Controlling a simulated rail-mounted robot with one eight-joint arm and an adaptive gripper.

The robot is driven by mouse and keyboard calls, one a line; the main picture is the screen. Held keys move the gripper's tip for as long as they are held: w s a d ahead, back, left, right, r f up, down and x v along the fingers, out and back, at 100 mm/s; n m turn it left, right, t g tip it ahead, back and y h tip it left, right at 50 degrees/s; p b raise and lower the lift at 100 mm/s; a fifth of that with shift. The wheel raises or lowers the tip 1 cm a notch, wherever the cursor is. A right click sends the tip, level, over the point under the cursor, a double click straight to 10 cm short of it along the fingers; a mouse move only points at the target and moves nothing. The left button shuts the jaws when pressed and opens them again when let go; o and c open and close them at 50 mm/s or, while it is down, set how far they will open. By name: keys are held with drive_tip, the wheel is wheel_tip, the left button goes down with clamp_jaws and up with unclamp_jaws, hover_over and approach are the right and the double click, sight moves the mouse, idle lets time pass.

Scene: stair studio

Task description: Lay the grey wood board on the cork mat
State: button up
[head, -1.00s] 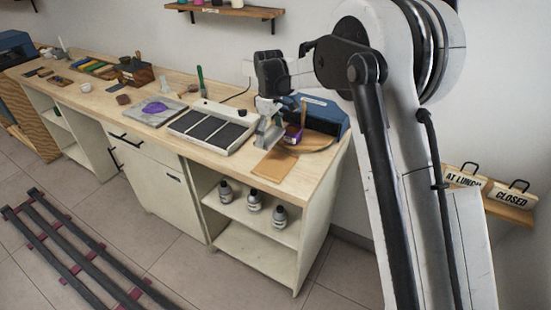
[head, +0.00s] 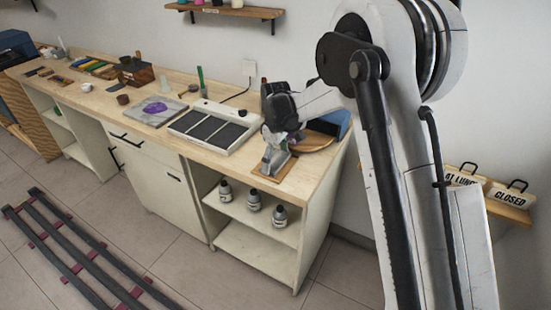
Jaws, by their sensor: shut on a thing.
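The cork mat (head: 267,177) is a tan rectangle lying flat near the right front of the workbench top. My gripper (head: 271,166) points down over the mat and covers much of it. It is shut on a small grey piece that looks like the grey wood board (head: 281,163). The board is low over the mat, with tan mat showing at its edges. I cannot tell whether the board touches the mat. The fingers partly hide the board.
A white tray with dark panels (head: 212,126) stands just left of my gripper. A grey slab with a purple patch (head: 157,110) lies further left. A round wooden disc (head: 318,139) and a blue object (head: 337,124) are close behind on the right. Bottles (head: 254,200) stand on the shelf below.

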sight(276, 160)
drive_tip(key=shift+f, duration=0.1)
drive_tip(key=o, duration=1)
drive_tip(key=shift+c, duration=0.2)
wheel_tip(276, 160, up, 12)
drive_tip(key=s+d+r+m+t, duration=0.2)
drive_tip(key=s+d+r+m, duration=0.1)
drive_tip(key=s+d+r, duration=0.5)
drive_tip(key=s+d+r+m+t, duration=0.1)
drive_tip(key=s+d+r+m, duration=0.2)
drive_tip(key=s, duration=0.6)
drive_tip(key=s+d+r+m+t, duration=0.2)
drive_tip(key=s+d+m, duration=0.1)
drive_tip(key=s+d, duration=0.4)
drive_tip(key=s+d+f+m+t, duration=0.2)
drive_tip(key=s+f, duration=0.3)
drive_tip(key=s, duration=0.7)
drive_tip(key=shift+d+m, duration=0.5)
drive_tip(key=shift+m, duration=0.2)
